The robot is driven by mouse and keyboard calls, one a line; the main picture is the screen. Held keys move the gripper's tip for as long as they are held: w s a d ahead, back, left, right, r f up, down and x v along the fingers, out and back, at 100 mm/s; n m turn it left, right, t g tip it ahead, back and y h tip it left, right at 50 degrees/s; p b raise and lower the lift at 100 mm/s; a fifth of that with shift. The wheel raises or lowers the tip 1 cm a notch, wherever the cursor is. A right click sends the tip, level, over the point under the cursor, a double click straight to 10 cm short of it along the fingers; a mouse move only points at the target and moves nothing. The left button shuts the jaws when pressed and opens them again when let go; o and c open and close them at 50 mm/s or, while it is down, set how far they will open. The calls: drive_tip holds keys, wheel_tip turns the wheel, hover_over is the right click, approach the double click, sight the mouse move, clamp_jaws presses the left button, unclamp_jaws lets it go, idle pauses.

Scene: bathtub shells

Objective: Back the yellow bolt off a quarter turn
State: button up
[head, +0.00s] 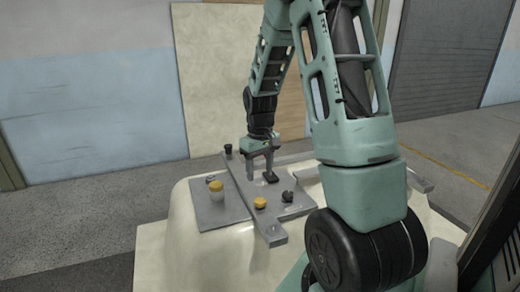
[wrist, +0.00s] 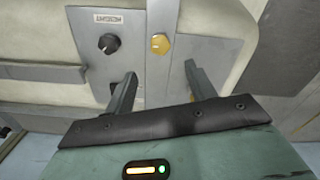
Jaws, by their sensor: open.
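The yellow bolt (head: 260,202) sits low on a grey metal strip (head: 272,236) that crosses the panel. In the wrist view the yellow bolt (wrist: 160,43) shows with a round, faceted head, beyond my fingertips and roughly centred between them. My gripper (head: 260,168) points down over the panel, behind the bolt as the head camera sees it. In the wrist view my gripper (wrist: 160,82) is open, with nothing between its fingers. The fingers are apart from the bolt.
A black knob (head: 287,196) stands beside the bolt, below a small label (wrist: 109,18). A second yellow-capped post (head: 216,188) stands on the left plate. A black piece (head: 271,177) lies by my fingers. Another black knob (head: 228,148) is at the strip's far end.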

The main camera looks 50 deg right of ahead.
wheel_tip(320, 180, up, 7)
idle(0.3)
idle(0.5)
